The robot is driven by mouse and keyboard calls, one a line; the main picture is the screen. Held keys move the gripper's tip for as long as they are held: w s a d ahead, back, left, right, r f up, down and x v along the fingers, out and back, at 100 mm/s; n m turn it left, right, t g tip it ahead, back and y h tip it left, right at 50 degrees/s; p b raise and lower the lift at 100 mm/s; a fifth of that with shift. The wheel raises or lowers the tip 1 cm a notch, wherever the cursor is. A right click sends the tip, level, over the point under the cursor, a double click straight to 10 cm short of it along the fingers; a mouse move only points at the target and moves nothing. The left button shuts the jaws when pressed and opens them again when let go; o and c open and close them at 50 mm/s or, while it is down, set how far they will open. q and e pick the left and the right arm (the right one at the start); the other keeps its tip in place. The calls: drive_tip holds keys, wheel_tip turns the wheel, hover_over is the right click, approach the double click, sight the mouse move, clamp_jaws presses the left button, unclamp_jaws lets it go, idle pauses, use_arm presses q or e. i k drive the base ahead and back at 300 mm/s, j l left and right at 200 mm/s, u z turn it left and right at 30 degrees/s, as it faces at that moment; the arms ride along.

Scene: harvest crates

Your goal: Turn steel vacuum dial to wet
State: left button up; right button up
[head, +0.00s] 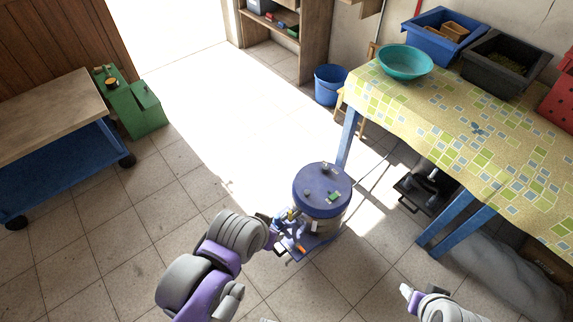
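The steel vacuum (321,206) stands on the tiled floor in the middle of the head view, with a blue lid, a grey metal body and a blue base. Small fittings and a green patch sit on its lid. The dial is too small to make out with certainty. My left gripper (284,236) is at the vacuum's lower left side, among small dark, blue and orange parts. Its fingers are hard to separate from these parts, so contact is unclear. My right gripper (407,291) is low at the right, apart from the vacuum, with its fingers only partly visible.
A table with a patterned cloth (440,105) stands at the right, holding a teal bowl (405,62) and crates. A blue bucket (330,84) is behind. A blue cart (60,160) and green box (135,105) stand left. Floor left of the vacuum is clear.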

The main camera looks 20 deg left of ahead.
sight(325, 167)
drive_tip(key=u, duration=0.45)
drive_tip(key=i+j, duration=0.25)
drive_tip(key=i+j+z, duration=0.1)
drive_tip(key=i+j, duration=0.15)
drive_tip(key=j, duration=0.25)
drive_tip(key=i+j, duration=0.25)
drive_tip(key=j+z, duration=0.05)
drive_tip(key=j, duration=0.05)
